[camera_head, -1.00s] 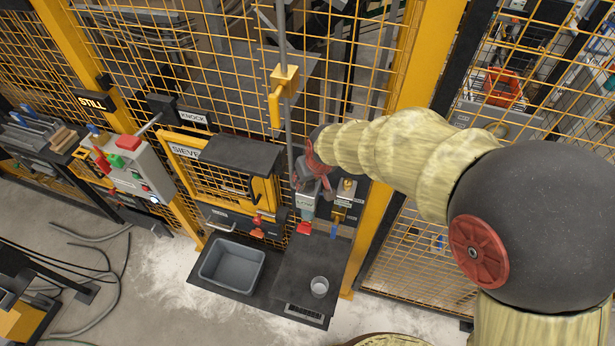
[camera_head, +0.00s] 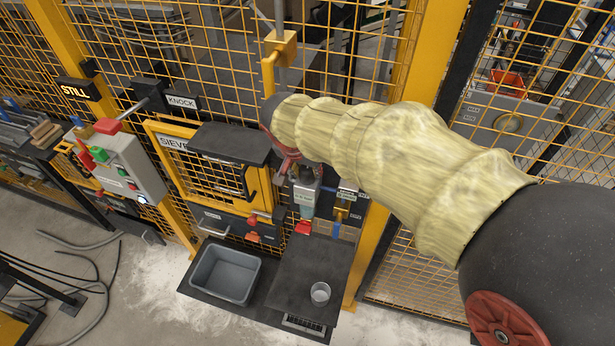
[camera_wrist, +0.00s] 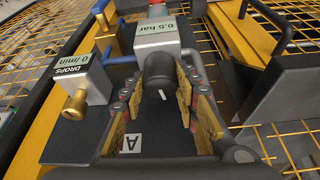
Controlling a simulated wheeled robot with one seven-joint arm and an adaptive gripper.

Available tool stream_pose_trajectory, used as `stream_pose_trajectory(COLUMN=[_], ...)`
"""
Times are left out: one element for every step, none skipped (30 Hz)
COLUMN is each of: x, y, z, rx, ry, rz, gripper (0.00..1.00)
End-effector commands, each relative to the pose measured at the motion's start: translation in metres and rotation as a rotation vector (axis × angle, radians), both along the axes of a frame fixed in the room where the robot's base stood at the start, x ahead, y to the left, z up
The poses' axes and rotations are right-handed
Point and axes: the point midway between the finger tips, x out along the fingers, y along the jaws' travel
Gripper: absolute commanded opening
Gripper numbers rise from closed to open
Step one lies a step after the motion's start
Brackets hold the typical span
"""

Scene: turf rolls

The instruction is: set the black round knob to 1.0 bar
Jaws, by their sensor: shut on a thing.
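The black round knob (camera_wrist: 160,68) sticks out below a grey box in the wrist view, with a short white mark on its face. A plate (camera_wrist: 158,28) on that box reads "0.5 bar". My gripper (camera_wrist: 160,94) has its yellow-padded fingers on either side of the knob and is shut on it. In the head view my gripper (camera_head: 287,163) is mostly hidden behind my arm, above the grey regulator box (camera_head: 304,194).
A drops valve (camera_wrist: 80,90) with a brass knob, reading "0 /min", sits left of the knob in the wrist view. A black handle (camera_wrist: 268,22) is at the right. In the head view a grey bin (camera_head: 226,274) and a glass (camera_head: 320,293) stand below.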

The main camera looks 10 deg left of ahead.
Motion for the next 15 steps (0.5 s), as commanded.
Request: stream_pose_trajectory(x=[-0.0001,0.0000,0.0001,0.0000,-0.0001,-0.0002,-0.0004,-0.0004,-0.0006,-0.0006,-0.0006,-0.0007,-0.0006,-0.0006,-0.0007], y=[0.0006,0.0007,0.0006,0.0005,0.0004,0.0004,0.0004,0.0003,0.0002,0.0001,0.0002,0.0002,0.0002,0.0002,0.0003], z=[-0.0028,-0.0024,-0.0020,-0.0018,-0.0016,-0.0015,-0.0014,-0.0013,-0.0011,-0.0010,-0.0008,-0.0007,-0.0006,-0.0005,-0.0004], rx=[0.000,0.001,0.001,0.001,0.001,0.001,0.001,0.000,-0.001,0.000,0.001,0.000,0.001,0.001,0.001], ry=[0.000,0.000,0.000,0.001,0.001,0.001,0.001,0.002,0.002,0.002,0.002,0.002,0.002,0.002,0.002], rz=[-0.023,-0.035,-0.052,-0.062,-0.071,-0.083,-0.090,-0.095,-0.102,-0.106,-0.110,-0.115,-0.116,-0.118,-0.119], gripper=[0.05,0.05,0.05,0.05,0.05,0.05,0.05,0.05,0.05,0.05,0.05,0.05,0.05,0.05,0.05])
